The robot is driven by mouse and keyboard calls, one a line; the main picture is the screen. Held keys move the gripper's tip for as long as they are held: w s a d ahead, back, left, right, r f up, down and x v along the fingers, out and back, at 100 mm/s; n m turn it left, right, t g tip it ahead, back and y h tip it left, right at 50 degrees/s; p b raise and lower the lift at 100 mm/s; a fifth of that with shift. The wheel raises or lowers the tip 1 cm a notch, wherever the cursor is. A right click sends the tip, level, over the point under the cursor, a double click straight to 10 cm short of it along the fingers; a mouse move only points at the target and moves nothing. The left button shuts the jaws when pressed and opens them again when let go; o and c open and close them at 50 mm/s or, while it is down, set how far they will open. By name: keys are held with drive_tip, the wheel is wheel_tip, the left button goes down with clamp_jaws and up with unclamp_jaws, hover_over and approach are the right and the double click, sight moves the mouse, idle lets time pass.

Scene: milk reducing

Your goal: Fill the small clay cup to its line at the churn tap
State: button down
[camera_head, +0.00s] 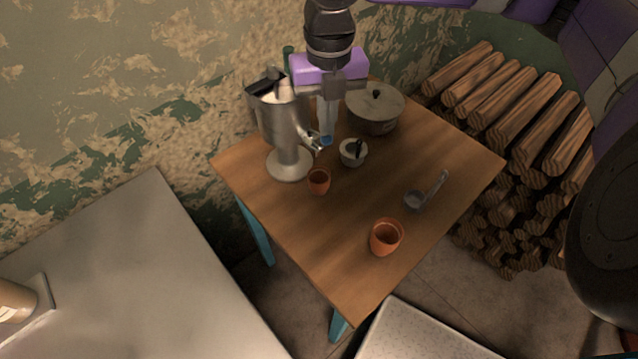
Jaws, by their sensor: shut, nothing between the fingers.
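The metal churn (283,125) stands upright on its round foot at the table's back left. Its tap (318,142) sticks out to the right from its lower body. The small clay cup (319,181) stands upright below and in front of the tap; I cannot tell its fill level or see its line. A larger clay cup (386,237) stands near the table's front. My gripper (327,139) points down with its fingers shut and empty, just right of the churn and close beside the tap. I cannot tell whether it touches the tap.
A lidded pot (374,110) stands behind and right of my gripper. A small bowl with a dark handle (352,153) stands right of the tap. A ladle (420,196) lies on the right of the wooden table (335,255). Stacked logs (520,190) fill the right.

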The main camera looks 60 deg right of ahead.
drive_tip(key=shift+f+b, duration=1.05)
drive_tip(key=shift+b, duration=0.1)
drive_tip(key=shift+r, duration=0.15)
idle(2.6)
wheel_tip(320, 180, up, 7)
drive_tip(key=shift+f+p, duration=0.1)
drive_tip(key=shift+p, duration=1.15)
